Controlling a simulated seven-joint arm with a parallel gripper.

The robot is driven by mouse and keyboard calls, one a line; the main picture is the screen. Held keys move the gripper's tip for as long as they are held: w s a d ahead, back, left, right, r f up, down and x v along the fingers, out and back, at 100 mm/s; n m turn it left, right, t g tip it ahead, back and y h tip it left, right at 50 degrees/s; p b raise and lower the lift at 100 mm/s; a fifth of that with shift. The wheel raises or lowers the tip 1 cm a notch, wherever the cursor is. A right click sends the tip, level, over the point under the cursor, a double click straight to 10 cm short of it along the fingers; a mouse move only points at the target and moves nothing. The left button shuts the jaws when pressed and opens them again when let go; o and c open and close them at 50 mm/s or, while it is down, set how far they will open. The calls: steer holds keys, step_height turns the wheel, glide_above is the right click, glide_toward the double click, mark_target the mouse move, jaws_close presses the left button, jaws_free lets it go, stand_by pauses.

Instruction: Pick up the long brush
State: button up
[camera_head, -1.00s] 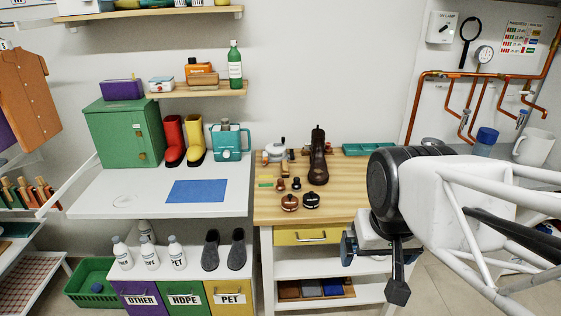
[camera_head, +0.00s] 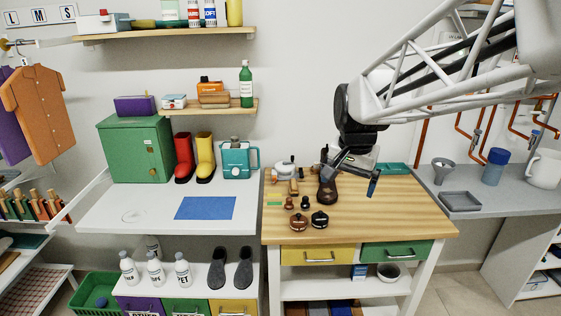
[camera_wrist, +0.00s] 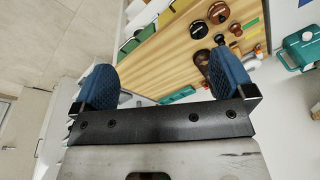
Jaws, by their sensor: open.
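My gripper (camera_head: 354,176) is open and empty above the back right of the wooden worktop (camera_head: 400,215). Its two blue fingers are spread in the wrist view (camera_wrist: 164,78), with the worktop beyond them. I cannot make out a long brush for certain. A tall dark brown boot-like item (camera_head: 327,193) stands just left of my gripper, its upper part partly hidden by it. A light brown wooden piece (camera_head: 293,187), perhaps a brush, lies left of that item. Whatever is behind my gripper is hidden.
Two round tins, one brown (camera_head: 298,223) and one black (camera_head: 319,220), sit at the worktop's front left, near small dark knobbed items (camera_head: 305,202). The worktop's right half is clear. A grey counter (camera_head: 500,190) adjoins on the right.

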steer(key=w+a+f+m, duration=0.2)
steer(key=w+m, duration=0.1)
steer(key=w, duration=1)
steer(key=m+g, duration=0.2)
steer(key=m, duration=0.6)
glide_above(293, 182)
steer(key=f, duration=1.9)
steer(key=shift+s+d, duration=0.1)
steer(key=shift+s, duration=0.3)
steer(key=shift+w+f+m, duration=0.2)
steer(key=shift+f+m, duration=0.1)
steer(key=shift+f, duration=1.25)
steer(key=shift+f, duration=0.1)
